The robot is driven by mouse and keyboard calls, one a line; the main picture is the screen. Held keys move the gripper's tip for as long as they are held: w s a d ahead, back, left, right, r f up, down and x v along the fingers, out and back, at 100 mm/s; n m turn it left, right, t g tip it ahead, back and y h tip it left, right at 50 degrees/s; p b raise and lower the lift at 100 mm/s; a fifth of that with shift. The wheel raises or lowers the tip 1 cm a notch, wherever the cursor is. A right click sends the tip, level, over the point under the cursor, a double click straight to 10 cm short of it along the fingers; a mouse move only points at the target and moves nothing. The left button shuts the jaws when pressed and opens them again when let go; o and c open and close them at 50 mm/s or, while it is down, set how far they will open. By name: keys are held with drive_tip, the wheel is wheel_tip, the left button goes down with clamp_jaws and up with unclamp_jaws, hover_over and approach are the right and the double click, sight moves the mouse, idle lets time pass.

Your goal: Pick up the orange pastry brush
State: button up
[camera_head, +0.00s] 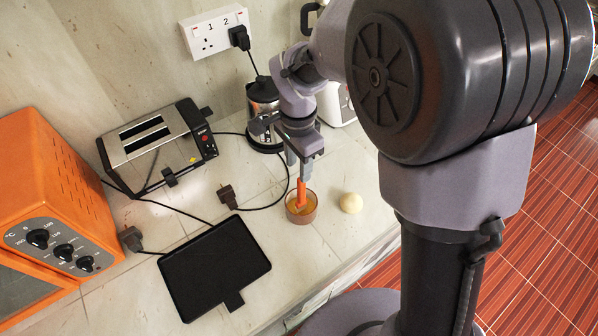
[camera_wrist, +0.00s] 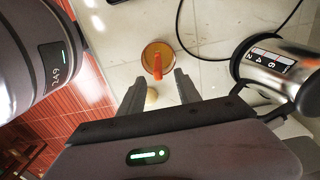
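The orange pastry brush (camera_head: 301,190) stands in a small brown-orange bowl (camera_head: 301,216) on the counter, its handle pointing up. The brush (camera_wrist: 157,66) and the bowl (camera_wrist: 147,48) also show in the wrist view. My gripper (camera_head: 302,170) is directly above the bowl, fingers pointing down. In the wrist view my gripper (camera_wrist: 160,76) is open, with the top of the brush handle appearing between its two fingertips. I cannot tell whether a finger touches the handle. The lower end of the brush is partly hidden in the bowl.
A round cream ball (camera_head: 351,203) lies just right of the bowl. A steel kettle (camera_head: 263,103) stands behind my gripper. A black tray (camera_head: 214,267), a toaster (camera_head: 157,145) and an orange oven (camera_head: 52,190) are to the left. A plug and cable (camera_head: 228,196) lie nearby.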

sight(302, 192)
wheel_tip(302, 192, down, 6)
drive_tip(key=shift+f+b, duration=0.2)
drive_tip(key=shift+b, duration=0.5)
drive_tip(key=f, duration=0.2)
drive_tip(key=f+b, duration=0.2)
drive_tip(key=f, duration=0.1)
drive_tip(key=shift+d+f, duration=0.3)
drive_tip(key=shift+d, duration=0.1)
drive_tip(key=shift+s+r, duration=0.1)
clamp_jaws()
